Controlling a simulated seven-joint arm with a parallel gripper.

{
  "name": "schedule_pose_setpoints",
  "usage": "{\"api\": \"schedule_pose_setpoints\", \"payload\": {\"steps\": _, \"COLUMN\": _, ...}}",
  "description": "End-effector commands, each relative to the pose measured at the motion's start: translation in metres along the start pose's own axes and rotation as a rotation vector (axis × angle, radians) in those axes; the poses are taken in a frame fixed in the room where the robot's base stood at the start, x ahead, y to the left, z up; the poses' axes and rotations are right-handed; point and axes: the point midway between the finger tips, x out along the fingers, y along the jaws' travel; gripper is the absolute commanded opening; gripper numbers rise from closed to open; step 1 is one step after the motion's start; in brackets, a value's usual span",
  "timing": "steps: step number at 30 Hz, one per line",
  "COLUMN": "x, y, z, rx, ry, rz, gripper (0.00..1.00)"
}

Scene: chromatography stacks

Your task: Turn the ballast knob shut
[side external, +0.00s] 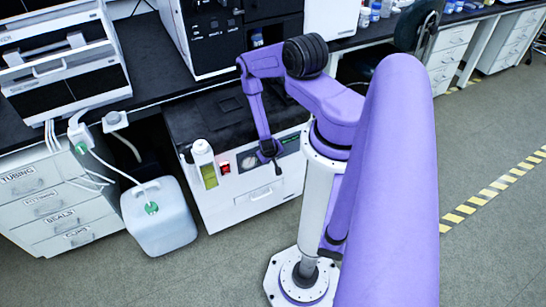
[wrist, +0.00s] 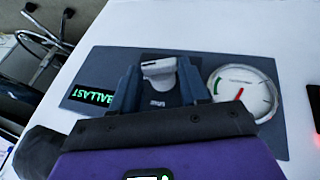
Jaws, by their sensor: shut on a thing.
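The ballast knob (wrist: 158,67) is a pale grey grip on a dark blue-grey panel (wrist: 92,62) with a lit green BALLAST label (wrist: 92,95), which appears upside down in the wrist view. My gripper (wrist: 157,72) has one dark finger on each side of the knob and is shut on it. Small white lettering shows on a dark patch beside the knob, too small to read surely. In the side view my gripper (side external: 268,150) is at the front of a white cabinet (side external: 262,200), and it hides the knob there.
A round white gauge (wrist: 243,93) with a red needle sits right beside the knob. In the side view a bottle with yellow-green liquid (side external: 208,172) and a red-lit switch (side external: 225,167) are left of my gripper. A white jug (side external: 158,220) stands on the floor.

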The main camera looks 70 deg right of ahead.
Motion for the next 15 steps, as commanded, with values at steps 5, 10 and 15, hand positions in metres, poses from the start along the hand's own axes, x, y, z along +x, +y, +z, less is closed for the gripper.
{"api": "schedule_pose_setpoints", "payload": {"steps": 5, "x": 0.0005, "y": -0.0022, "z": -0.0002, "rx": -0.023, "ry": 0.001, "rz": 0.058, "gripper": 0.14}}
{"api": "schedule_pose_setpoints", "payload": {"steps": 10, "x": 0.0001, "y": -0.0021, "z": 0.0001, "rx": -0.029, "ry": -0.001, "rz": 0.074, "gripper": 0.14}}
{"api": "schedule_pose_setpoints", "payload": {"steps": 15, "x": 0.0000, "y": -0.0020, "z": 0.0001, "rx": -0.028, "ry": -0.001, "rz": 0.074, "gripper": 0.14}}
